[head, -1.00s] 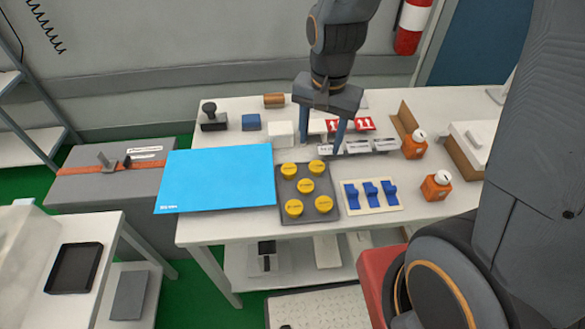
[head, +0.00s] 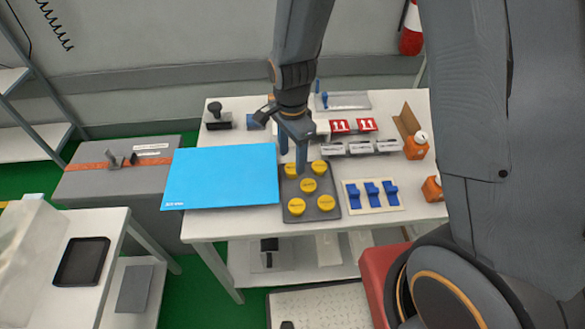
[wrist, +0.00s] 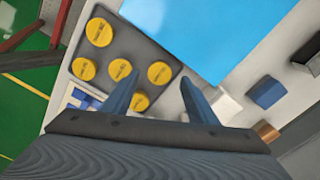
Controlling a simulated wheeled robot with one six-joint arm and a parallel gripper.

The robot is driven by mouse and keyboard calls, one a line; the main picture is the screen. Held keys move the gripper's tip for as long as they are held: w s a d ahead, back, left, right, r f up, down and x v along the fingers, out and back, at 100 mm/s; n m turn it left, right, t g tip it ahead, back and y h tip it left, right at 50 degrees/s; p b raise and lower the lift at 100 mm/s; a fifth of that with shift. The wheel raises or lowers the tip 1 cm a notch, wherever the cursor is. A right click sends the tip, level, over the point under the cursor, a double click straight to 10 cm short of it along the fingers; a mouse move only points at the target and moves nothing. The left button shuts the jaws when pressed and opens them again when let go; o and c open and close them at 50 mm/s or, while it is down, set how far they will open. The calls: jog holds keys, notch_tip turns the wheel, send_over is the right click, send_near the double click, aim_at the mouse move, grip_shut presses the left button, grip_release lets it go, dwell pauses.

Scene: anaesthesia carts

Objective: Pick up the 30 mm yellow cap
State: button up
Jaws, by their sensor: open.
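Several round yellow caps stand on a dark grey tray (head: 311,216). They show at far left (head: 291,170), far right (head: 319,167), centre (head: 308,185), near left (head: 296,210) and near right (head: 326,202). Their labels are too small to read, so I cannot tell which is 30 mm. My gripper (head: 292,158) is open and empty, fingers down, at the tray's far left corner by the far left cap, which it partly covers. In the wrist view one cap (wrist: 159,72) shows between my gripper's fingertips (wrist: 160,80). The fingers look above it, with no visible contact.
A blue sheet (head: 222,176) lies left of the tray. A cream holder with blue clips (head: 372,195) stands to its right. Behind are red-labelled boxes (head: 353,126) and a row of labelled blocks (head: 361,147).

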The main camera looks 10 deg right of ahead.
aim_at(292, 168)
jog(key=shift+f+p, duration=0.6)
jog(key=shift+f, duration=1.3)
jog(key=c, duration=1.1)
